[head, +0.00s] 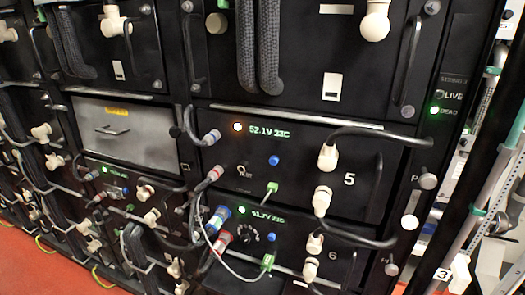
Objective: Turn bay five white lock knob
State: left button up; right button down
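Bay five (300,148) is a black module marked with a white "5", with a lit display reading about 52.1V 23C. A white elbow-shaped fitting (327,157) sits on its face left of the "5", with a black cable near it. A second white fitting (322,200) sits lower, by the edge with bay six. A pale knob (428,181) and a whiter knob (410,222) stand on the right edge. I cannot tell which of these is the lock knob or how it is turned. Neither of my grippers is in view.
Bay six (290,243) lies below, with cables and blue and red plugs on its left. A black handle (382,140) crosses bay five's upper right. A LIVE/DEAD panel (447,97) shows a green light at DEAD. Metal poles (490,190) stand at right.

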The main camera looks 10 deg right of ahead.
aim_at(409, 222)
jog(key=z, duration=1.5)
